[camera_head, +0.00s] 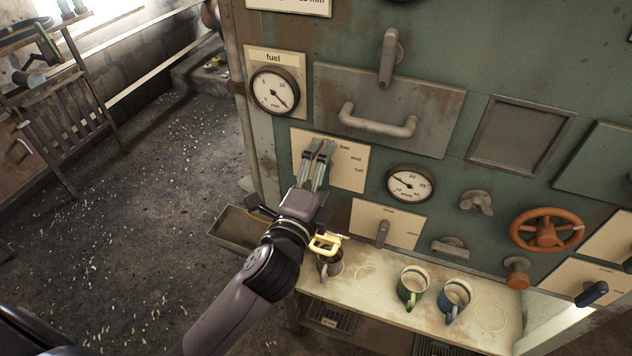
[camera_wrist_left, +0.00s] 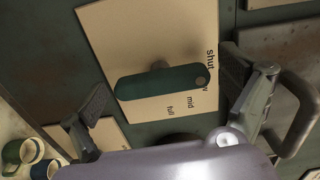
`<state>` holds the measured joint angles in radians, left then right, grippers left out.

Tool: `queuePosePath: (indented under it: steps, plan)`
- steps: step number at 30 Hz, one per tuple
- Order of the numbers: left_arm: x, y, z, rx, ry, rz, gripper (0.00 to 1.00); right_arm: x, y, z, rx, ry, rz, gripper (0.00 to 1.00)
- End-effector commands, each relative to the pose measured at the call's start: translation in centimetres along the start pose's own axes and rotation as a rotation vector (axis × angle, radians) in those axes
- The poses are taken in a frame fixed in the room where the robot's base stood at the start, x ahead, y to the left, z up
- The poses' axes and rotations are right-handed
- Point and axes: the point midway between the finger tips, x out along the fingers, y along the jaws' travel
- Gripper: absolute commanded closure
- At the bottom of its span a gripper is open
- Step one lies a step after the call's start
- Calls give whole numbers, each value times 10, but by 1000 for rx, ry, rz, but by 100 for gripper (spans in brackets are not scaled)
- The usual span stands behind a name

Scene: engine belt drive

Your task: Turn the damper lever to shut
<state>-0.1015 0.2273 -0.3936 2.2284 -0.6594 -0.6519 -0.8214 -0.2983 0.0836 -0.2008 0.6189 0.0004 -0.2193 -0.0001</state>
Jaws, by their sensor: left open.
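The damper lever (camera_wrist_left: 160,84), a dark green bar with a hole near its right end, sits on a cream plate (camera_wrist_left: 112,32) marked shut, low, mid and full. In the left wrist view its holed end lies at "low", partly covering that word, beside "shut". My left gripper (camera_wrist_left: 178,92) is open, with one finger on either side of the lever; contact cannot be seen. In the head view the same gripper (camera_head: 320,152) is in front of the plate (camera_head: 351,176) and hides the lever. My right gripper is not in view.
The fuel gauge (camera_head: 275,91) is above left, another gauge (camera_head: 410,184) at right. Below are a grey lever (camera_head: 382,233) and a shelf with a green mug (camera_head: 411,287) and a blue mug (camera_head: 455,298).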

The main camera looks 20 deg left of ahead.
Motion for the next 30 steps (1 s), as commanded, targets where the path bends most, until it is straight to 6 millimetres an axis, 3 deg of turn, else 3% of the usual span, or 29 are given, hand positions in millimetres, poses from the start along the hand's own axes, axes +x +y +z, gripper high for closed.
queuePosePath:
  steps: [15,21,30]
  plan:
    - [-91,1,0,-3,0,5,5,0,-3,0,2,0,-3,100]
    - [-111,1,0,-3,-1,2,5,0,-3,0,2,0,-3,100]
    - [-117,0,0,-1,0,0,5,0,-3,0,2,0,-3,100]
